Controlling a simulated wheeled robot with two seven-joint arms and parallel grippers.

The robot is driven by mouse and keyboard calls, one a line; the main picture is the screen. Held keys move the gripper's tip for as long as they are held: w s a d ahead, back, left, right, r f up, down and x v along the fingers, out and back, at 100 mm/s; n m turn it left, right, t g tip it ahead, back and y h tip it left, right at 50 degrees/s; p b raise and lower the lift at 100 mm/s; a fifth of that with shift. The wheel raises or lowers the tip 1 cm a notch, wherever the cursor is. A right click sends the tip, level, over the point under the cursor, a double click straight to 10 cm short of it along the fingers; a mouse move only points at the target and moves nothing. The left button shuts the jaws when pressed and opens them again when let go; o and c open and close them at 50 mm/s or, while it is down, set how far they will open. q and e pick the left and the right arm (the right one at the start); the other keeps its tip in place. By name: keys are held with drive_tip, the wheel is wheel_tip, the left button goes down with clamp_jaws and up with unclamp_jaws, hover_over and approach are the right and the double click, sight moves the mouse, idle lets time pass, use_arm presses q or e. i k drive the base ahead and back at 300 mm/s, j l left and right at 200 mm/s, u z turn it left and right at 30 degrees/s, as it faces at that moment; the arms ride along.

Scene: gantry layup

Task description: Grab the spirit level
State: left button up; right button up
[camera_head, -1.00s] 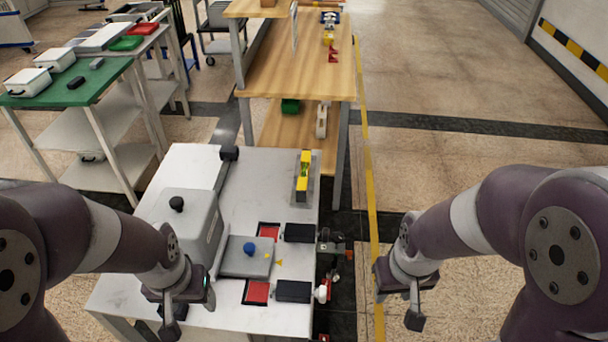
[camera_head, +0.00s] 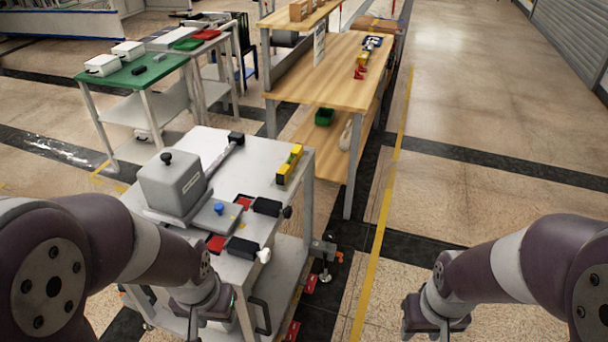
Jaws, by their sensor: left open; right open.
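The spirit level (camera_head: 289,165), yellow with dark parts, lies near the far right edge of the white metal table (camera_head: 245,180). My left gripper (camera_head: 207,322) is open and empty at the near side of that table, well short of the level. My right gripper (camera_head: 428,328) is open and empty over the floor to the right of the table, also far from the level. The fingertips of both grippers are partly cut off by the bottom of the picture.
A grey machine (camera_head: 172,183) stands on the white table, beside red and black blocks near its front edge. A wooden bench (camera_head: 325,80) stands behind, and a green-topped table (camera_head: 135,73) at the back left. The floor on the right is clear.

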sight(286, 170)
drive_tip(key=i+l+u, duration=0.15)
drive_tip(key=l, duration=0.35)
drive_tip(key=i+l+u, duration=0.15)
drive_tip(key=l, duration=0.4)
drive_tip(key=l+u, duration=0.15)
drive_tip(key=l, duration=0.4)
drive_tip(key=i+l+u, duration=0.15)
drive_tip(key=l, duration=0.4)
drive_tip(key=i+l+u, duration=0.25)
drive_tip(key=i+l, duration=0.35)
drive_tip(key=i, duration=0.15)
drive_tip(key=i+l+u, duration=0.25)
drive_tip(key=i+l, duration=0.45)
drive_tip(key=i, duration=0.6)
drive_tip(key=u, duration=0.05)
